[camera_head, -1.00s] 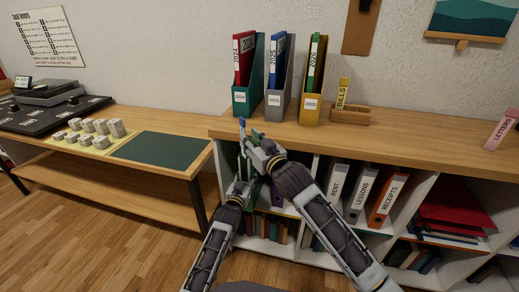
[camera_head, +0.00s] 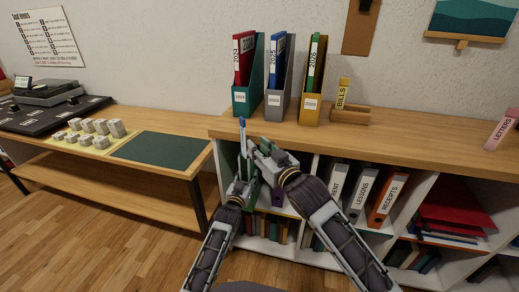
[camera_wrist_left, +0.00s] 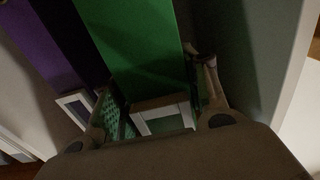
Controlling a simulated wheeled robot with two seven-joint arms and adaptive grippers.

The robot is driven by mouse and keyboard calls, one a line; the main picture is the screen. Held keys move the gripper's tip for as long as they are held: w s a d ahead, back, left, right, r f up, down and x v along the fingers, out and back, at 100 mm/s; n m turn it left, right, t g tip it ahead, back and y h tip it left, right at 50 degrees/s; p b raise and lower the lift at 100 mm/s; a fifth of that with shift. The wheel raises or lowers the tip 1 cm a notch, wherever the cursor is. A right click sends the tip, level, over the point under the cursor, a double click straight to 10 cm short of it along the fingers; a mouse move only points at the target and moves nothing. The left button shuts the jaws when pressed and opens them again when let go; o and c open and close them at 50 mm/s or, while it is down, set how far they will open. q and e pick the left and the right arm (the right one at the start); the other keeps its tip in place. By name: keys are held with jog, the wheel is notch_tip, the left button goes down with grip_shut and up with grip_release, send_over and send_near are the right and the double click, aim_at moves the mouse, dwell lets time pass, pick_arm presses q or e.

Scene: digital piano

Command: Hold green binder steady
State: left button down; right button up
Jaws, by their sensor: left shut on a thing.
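The green binder (camera_wrist_left: 140,50) fills the upper middle of the left wrist view, its spine carrying a pale-framed label holder (camera_wrist_left: 165,115). My left gripper (camera_head: 243,186) is shut on the binder, with a finger on each side of its spine in the left wrist view (camera_wrist_left: 160,115). In the head view the arms hide most of this binder. My right gripper (camera_head: 252,152) is just above the left one, in front of the shelf's left end. A slim blue-topped pen (camera_head: 242,135) stands upright at its fingertips; the grip itself is too small to see clearly.
Binders in teal (camera_head: 241,98), grey (camera_head: 274,103) and yellow (camera_head: 312,105) holders stand on the wooden top. White and orange binders (camera_head: 384,200) fill the shelf right of my arms. A purple binder (camera_wrist_left: 35,40) is beside the green one. A lower desk (camera_head: 100,150) is left.

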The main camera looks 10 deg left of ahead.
pick_arm(q)
jog(key=c, duration=0.7)
grip_release()
jog(key=s+p, duration=0.5)
jog(key=s, duration=0.1)
jog(key=shift+a, duration=0.15)
dwell(0.6)
jog(key=shift+s, duration=0.1)
dwell(0.4)
jog(key=s, duration=1.1)
jog(key=shift+s+a, duration=0.2)
jog(key=shift+s, duration=0.2)
dwell(0.6)
